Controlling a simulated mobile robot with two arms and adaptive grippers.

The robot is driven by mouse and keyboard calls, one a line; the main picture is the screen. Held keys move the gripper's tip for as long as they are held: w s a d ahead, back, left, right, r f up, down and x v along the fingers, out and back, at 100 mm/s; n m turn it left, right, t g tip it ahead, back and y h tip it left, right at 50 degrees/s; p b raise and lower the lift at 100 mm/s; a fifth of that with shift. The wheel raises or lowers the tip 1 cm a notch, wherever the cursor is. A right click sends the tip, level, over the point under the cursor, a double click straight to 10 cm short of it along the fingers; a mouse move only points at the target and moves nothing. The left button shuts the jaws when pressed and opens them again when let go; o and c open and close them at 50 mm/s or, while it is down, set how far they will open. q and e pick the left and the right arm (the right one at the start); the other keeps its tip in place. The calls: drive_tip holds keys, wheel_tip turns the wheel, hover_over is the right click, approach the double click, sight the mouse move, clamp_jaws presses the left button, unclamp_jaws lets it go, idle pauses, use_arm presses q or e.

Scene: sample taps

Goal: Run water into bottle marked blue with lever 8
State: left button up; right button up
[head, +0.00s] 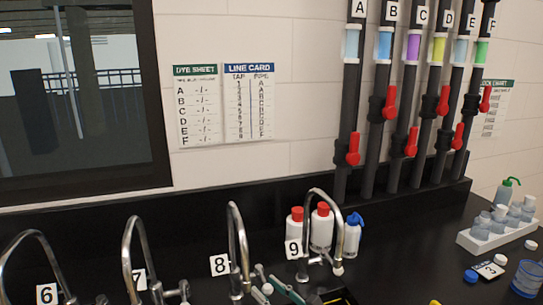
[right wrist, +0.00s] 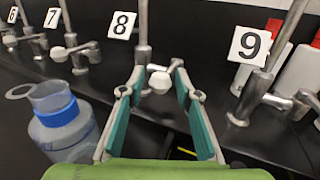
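Tap 8 (head: 236,250) is a curved metal spout behind its number card. In the right wrist view its lever has a pale rounded end (right wrist: 160,82). My right gripper (right wrist: 157,70) is open, its teal-padded fingers on either side of that lever end, with gaps visible. It also shows at the bottom edge of the head view (head: 276,284). A clear bottle with a blue band (right wrist: 62,125) and a ring at its mouth stands left of the right gripper in the wrist view. Whether it is under spout 8 is hidden. My left gripper is not in view.
Tap 9 (head: 306,240) stands right of tap 8, tap 7 (head: 131,250) left of it. White bottles with red caps (head: 321,230) and a blue-topped one (head: 353,238) stand behind tap 9. A white rack (head: 480,243) and a blue-banded vessel (head: 527,280) are at right.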

drive_tip(key=shift+d, duration=0.1)
idle(0.3)
drive_tip(key=w+d+b, duration=0.2)
drive_tip(key=d, duration=0.1)
drive_tip(key=shift+w+d, duration=0.15)
drive_tip(key=shift+w, duration=0.1)
drive_tip(key=shift+s, duration=0.1)
idle(3.8)
drive_tip(key=shift+s+a+p, duration=0.95)
drive_tip(key=shift+a+p, duration=0.05)
drive_tip(key=shift+a, duration=0.25)
idle(1.0)
